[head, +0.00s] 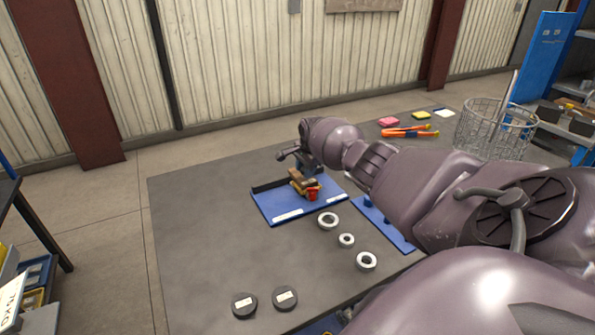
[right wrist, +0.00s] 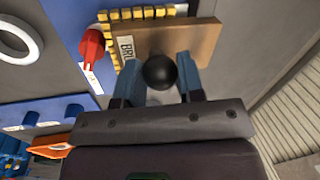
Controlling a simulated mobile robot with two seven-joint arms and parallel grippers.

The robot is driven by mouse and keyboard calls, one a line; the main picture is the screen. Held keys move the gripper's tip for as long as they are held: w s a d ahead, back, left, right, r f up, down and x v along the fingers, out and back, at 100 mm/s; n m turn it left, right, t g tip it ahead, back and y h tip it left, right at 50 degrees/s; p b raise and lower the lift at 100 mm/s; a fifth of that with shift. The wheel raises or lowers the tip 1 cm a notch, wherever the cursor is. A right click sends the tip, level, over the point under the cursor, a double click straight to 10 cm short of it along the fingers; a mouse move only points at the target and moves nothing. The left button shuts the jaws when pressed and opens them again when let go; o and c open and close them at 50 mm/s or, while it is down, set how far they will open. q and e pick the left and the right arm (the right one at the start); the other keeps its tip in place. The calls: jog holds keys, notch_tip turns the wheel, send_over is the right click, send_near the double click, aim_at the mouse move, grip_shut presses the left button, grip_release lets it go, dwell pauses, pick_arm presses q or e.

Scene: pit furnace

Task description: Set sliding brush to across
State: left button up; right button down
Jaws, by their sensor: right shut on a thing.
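The sliding brush shows as a small brown and yellow block (head: 296,184) on a blue base plate (head: 272,208) on the table. In the right wrist view it is a brown wooden bar (right wrist: 205,42) with yellow bristle blocks along its edges, a partly hidden label and a black ball knob (right wrist: 160,72). My right gripper (right wrist: 161,76) is shut on this knob, with one blue finger on each side. In the head view my right gripper (head: 308,170) is mostly hidden by its wrist. My left gripper is not in view.
A red part (head: 313,194) sits beside the brush. White rings (head: 328,221) and dark discs (head: 244,305) lie nearer. A wire basket (head: 495,128) and orange-handled tool (head: 406,131) are at the back right. The table's left part is clear.

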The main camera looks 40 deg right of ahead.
jog(key=d, duration=0.1)
jog(key=s+d+b, duration=0.1)
jog(key=shift+d+f, duration=0.15)
jog(key=shift+d, duration=0.25)
jog(key=shift+s+d+b, duration=0.2)
jog(key=shift+d+b, duration=0.1)
jog(key=shift+d, duration=0.45)
jog(key=c, duration=0.8)
grip_release()
jog(key=shift+o, duration=0.2)
jog(key=shift+r, duration=0.2)
notch_tip(320, 180, up, 10)
jog(key=s+p, duration=0.2)
jog(key=p, duration=0.1)
jog(key=shift+a+r, duration=0.15)
jog(key=shift+r, duration=0.1)
